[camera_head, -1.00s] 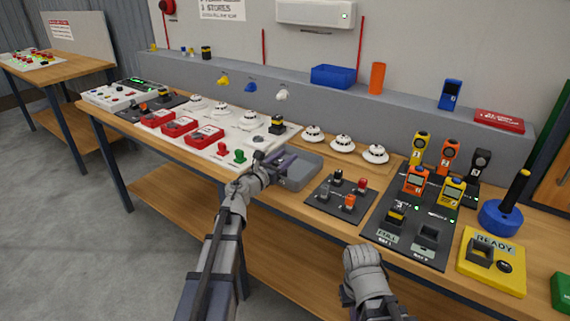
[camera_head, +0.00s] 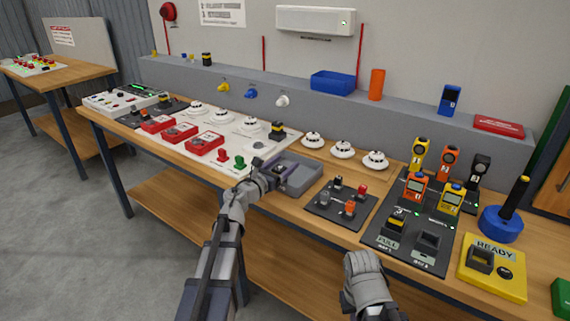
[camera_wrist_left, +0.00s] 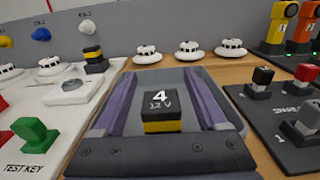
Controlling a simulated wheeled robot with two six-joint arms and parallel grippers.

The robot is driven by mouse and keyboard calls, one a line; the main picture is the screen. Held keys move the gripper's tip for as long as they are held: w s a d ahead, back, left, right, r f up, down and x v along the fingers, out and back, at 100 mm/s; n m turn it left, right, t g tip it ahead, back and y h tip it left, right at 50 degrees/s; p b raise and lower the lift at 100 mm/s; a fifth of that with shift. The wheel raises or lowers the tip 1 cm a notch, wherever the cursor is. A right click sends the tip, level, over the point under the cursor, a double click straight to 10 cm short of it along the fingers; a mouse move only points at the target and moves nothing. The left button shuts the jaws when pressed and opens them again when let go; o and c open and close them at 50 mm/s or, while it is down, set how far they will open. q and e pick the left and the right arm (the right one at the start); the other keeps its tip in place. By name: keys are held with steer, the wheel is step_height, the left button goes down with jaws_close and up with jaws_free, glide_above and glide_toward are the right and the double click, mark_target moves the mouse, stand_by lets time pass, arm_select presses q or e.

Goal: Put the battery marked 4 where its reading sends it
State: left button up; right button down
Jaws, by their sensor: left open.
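The battery marked 4 (camera_wrist_left: 160,112), black with a yellow band and the print "12 V", stands in the grey tray (camera_wrist_left: 237,118) in the left wrist view. My left gripper (camera_wrist_left: 160,103) is open, with its purple-grey fingers on either side of the battery and a gap showing at each side. In the head view my left gripper (camera_head: 272,175) is down at the left part of the grey tray (camera_head: 304,178). The battery is small and partly hidden there.
Right of the tray is a dark board (camera_head: 325,209) with several coloured pegs. Beyond it, a tester board (camera_head: 372,237) has a battery (camera_head: 395,224) in a bay labelled FULL and an empty bay (camera_head: 428,242) beside it. A yellow READY block (camera_head: 505,285) stands further right.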

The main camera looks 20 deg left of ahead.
arm_select(q)
steer(key=v, duration=1.1)
steer(key=shift+s, duration=0.25)
